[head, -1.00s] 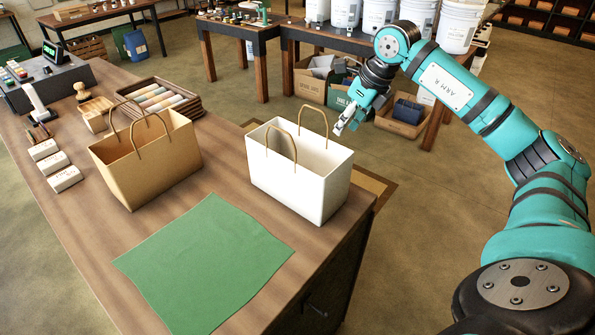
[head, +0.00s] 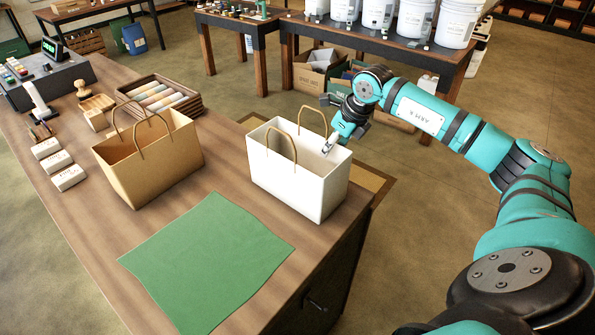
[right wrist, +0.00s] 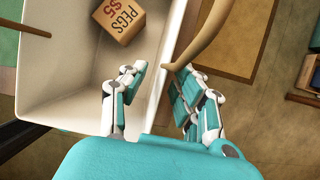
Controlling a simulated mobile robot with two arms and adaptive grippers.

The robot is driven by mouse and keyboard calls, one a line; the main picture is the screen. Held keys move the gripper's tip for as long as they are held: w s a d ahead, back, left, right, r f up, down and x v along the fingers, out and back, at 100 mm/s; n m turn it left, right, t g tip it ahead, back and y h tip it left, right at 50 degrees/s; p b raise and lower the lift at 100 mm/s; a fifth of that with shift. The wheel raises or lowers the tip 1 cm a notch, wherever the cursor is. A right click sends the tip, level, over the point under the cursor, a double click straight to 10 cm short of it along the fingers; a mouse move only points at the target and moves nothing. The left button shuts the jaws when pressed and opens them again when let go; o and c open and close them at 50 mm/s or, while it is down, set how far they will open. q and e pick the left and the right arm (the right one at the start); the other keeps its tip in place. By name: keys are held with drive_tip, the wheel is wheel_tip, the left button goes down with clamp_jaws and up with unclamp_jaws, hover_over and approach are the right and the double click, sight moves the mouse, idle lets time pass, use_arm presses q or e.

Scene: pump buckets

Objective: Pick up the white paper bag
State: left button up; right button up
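The white paper bag (head: 290,180) stands upright and open on the wooden counter, with two tan handles raised. In the right wrist view I look down into the white bag (right wrist: 62,75), and a box marked "PEGS $5" (right wrist: 118,20) shows inside it. My right gripper (head: 328,148) is at the bag's right rim. In the right wrist view its fingers (right wrist: 155,85) are apart, one over the inside of the bag and one outside, with the rim and a tan handle (right wrist: 205,38) between and ahead of them. My left gripper is not in view.
A brown paper bag (head: 150,160) stands left of the white bag. A green cloth (head: 207,262) lies in front. A tray of rolls (head: 160,97) sits behind. The counter's right edge is close beside the white bag. White buckets (head: 408,22) stand on a back table.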

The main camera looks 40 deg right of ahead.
clamp_jaws()
idle(0.3)
drive_tip(key=shift+r, duration=0.1)
